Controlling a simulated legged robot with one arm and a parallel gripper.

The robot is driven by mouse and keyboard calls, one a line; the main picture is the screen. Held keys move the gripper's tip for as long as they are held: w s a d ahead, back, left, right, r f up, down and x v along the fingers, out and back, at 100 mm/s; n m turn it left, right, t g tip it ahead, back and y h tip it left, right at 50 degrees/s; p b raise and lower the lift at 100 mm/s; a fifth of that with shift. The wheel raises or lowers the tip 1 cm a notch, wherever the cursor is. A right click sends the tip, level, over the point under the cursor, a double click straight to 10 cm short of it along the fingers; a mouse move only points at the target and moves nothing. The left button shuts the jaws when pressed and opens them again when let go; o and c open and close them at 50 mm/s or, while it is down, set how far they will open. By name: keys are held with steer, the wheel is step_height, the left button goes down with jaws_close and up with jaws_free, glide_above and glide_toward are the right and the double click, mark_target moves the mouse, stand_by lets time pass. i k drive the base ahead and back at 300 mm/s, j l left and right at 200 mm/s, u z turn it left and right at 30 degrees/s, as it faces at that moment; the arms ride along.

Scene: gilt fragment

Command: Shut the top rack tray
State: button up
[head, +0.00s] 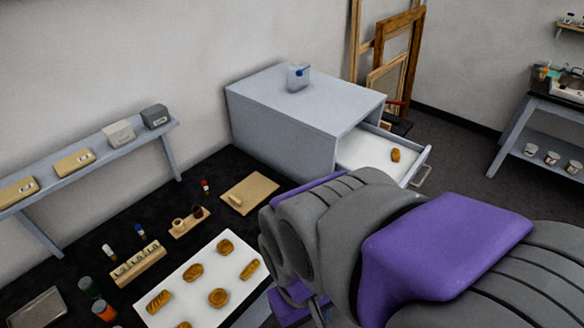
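The top rack tray (413,171) is a white-floored drawer pulled out from the right-hand face of the light grey cabinet (285,127). Its handle (423,177) is at the tray's outer end. One small golden-brown fragment (395,155) lies in the tray. My arm, grey with purple covers, fills the lower right and hides the lower part of the cabinet front and the near part below the tray. My gripper (294,300) shows only in part at the bottom, below and left of the tray and apart from it. Its fingers are mostly hidden, so its opening is unclear.
A small grey box (299,78) with a blue spot stands on the cabinet. A white board (206,276) with several golden fragments lies on the black work surface. Wooden frames (397,45) lean behind the tray; a side table (540,115) stands right.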

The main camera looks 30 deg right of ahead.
mark_target(365, 145)
steer(key=k+l+z, duration=0.2)
steer(key=z, duration=0.25)
steer(key=k+l+z, duration=0.15)
steer(key=z, duration=0.25)
steer(key=k+l+z, duration=0.1)
steer(key=l+z, duration=0.35)
